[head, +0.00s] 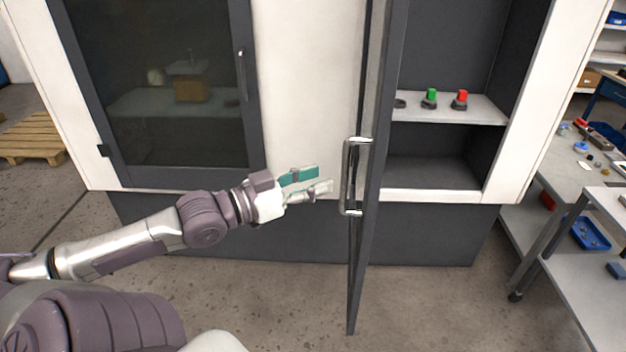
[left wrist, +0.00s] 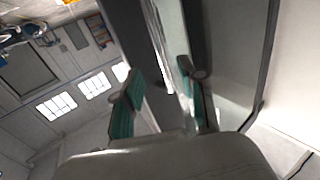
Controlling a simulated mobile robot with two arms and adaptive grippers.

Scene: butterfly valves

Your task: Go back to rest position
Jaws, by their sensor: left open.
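My left gripper (head: 318,183) is open and empty in the head view, just left of the open cabinet door's metal handle (head: 347,178). A small gap shows between the fingertips and the handle. In the left wrist view its two teal-padded fingers (left wrist: 160,95) are spread apart, with the door edge and handle behind them. The glass door (head: 368,240) stands open, seen nearly edge-on. Inside the open cabinet, a shelf (head: 450,112) holds a green-topped valve (head: 430,97), a red-topped valve (head: 460,99) and a dark ring (head: 400,103). My right gripper is not in view.
A closed glass door (head: 170,130) is on the left of the cabinet. A workbench (head: 560,170) with small parts and a blue bin (head: 590,233) stands at the right. A wooden pallet (head: 33,137) lies at the far left. The floor in front of the cabinet is clear.

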